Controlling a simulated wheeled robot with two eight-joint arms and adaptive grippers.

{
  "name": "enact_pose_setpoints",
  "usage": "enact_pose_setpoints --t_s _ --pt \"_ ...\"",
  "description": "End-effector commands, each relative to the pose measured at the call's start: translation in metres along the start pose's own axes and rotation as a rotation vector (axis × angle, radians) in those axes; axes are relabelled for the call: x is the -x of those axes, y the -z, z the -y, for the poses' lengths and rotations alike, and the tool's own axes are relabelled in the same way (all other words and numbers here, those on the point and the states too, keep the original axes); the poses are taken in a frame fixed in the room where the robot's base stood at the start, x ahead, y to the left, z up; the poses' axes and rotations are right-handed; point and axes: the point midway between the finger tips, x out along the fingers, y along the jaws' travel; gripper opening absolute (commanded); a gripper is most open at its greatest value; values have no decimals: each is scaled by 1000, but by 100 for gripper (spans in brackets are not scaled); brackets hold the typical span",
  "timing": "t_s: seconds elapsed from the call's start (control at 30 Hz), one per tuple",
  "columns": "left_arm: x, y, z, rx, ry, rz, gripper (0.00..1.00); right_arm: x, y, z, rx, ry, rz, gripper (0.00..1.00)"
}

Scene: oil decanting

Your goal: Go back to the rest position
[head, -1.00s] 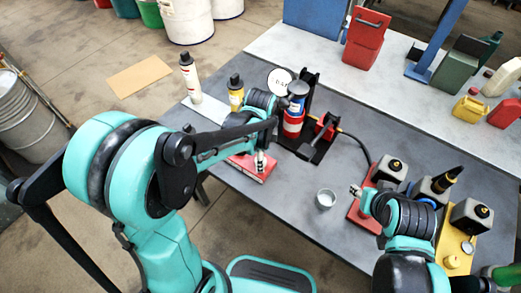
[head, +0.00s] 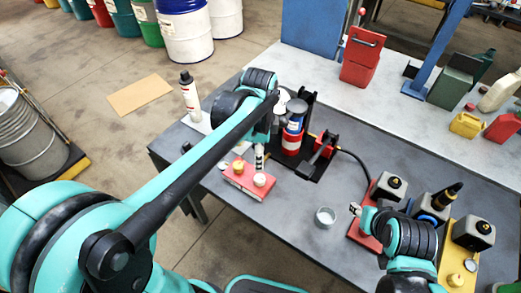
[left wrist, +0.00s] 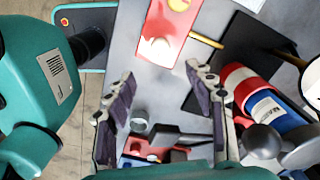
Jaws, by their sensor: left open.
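My left arm reaches in from the lower left in the head view. Its gripper (head: 260,157) hangs over the table beside a red tray with pale round caps on it (head: 246,184). In the left wrist view the left gripper (left wrist: 160,75) is open, its two fingers wide apart with nothing between them. The red tray (left wrist: 173,18) lies beyond the fingertips there. My right gripper (head: 356,209) is low at the right of the table, beside a red tray (head: 357,236). Its fingers are too small to tell open from shut.
A red, white and blue canister (head: 293,137) stands close right of the left gripper; it also shows in the wrist view (left wrist: 265,100). A white bottle (head: 190,98) stands at the table's left edge. A small metal cup (head: 325,217) and several dark containers stand right. The front middle table is clear.

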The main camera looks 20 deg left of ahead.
Motion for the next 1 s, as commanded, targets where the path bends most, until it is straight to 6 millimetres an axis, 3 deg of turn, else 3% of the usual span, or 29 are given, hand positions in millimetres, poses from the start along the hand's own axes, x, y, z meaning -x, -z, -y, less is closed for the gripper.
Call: enact_pose_setpoints --t_s 0.37,0.57,0.8,1.0 --pt "3 -6 -7 83 36 -14 55 0 0 0 0 0 0 40" --pt "9 -32 -38 482 195 -117 55 -1 -1 0 0 0 0 40" --pt "0 -60 -72 1019 363 -352 55 -2 -1 0 0 0 0 40" --pt "-8 -70 -84 1255 412 -496 55 -2 -1 0 0 0 0 40"
